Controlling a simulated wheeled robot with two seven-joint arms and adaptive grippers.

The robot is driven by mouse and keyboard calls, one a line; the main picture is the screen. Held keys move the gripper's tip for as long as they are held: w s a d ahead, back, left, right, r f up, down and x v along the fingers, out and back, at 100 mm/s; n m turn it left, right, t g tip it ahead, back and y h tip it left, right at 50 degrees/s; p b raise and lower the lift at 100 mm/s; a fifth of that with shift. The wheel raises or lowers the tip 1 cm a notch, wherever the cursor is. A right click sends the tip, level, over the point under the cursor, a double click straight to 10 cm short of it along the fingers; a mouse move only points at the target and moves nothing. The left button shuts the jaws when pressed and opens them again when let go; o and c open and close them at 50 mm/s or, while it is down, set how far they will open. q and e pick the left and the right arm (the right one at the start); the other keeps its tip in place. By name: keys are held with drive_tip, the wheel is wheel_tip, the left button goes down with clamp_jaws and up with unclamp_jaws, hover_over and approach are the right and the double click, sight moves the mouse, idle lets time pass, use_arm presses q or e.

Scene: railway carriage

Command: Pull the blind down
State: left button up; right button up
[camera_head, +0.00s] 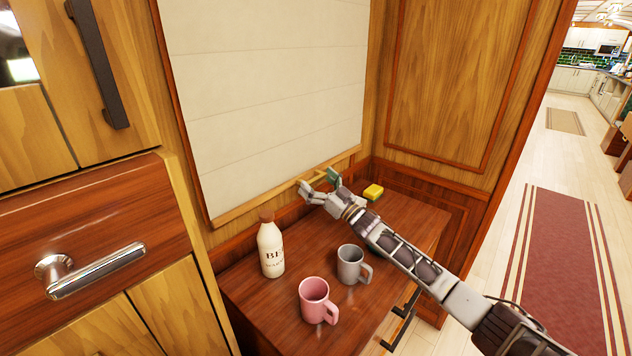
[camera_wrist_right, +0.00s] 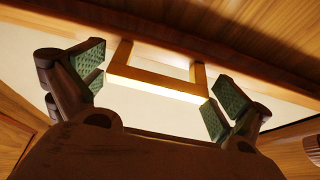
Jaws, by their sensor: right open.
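The cream blind (camera_head: 265,85) covers the window down to its wooden bottom bar (camera_head: 238,212), which sits low, near the counter's back edge. A wooden U-shaped pull handle (camera_wrist_right: 155,88) is on the bar; it also shows in the head view (camera_head: 321,177), partly hidden by the fingers. My right gripper (camera_head: 318,182) is open at the handle. In the wrist view, its green-padded fingers (camera_wrist_right: 157,82) stand apart on either side of the handle, with no clear contact. My left gripper is not in view.
A cabinet with a metal lever (camera_head: 95,273) stands at left. The aisle floor is clear at right.

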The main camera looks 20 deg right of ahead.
drive_tip(key=shift+s+d, duration=0.1)
drive_tip(key=v, duration=1.1)
drive_tip(key=shift+s+f, duration=0.15)
drive_tip(key=shift+s, duration=0.2)
drive_tip(key=shift+d, duration=0.1)
idle(0.5)
drive_tip(key=shift+d, duration=0.1)
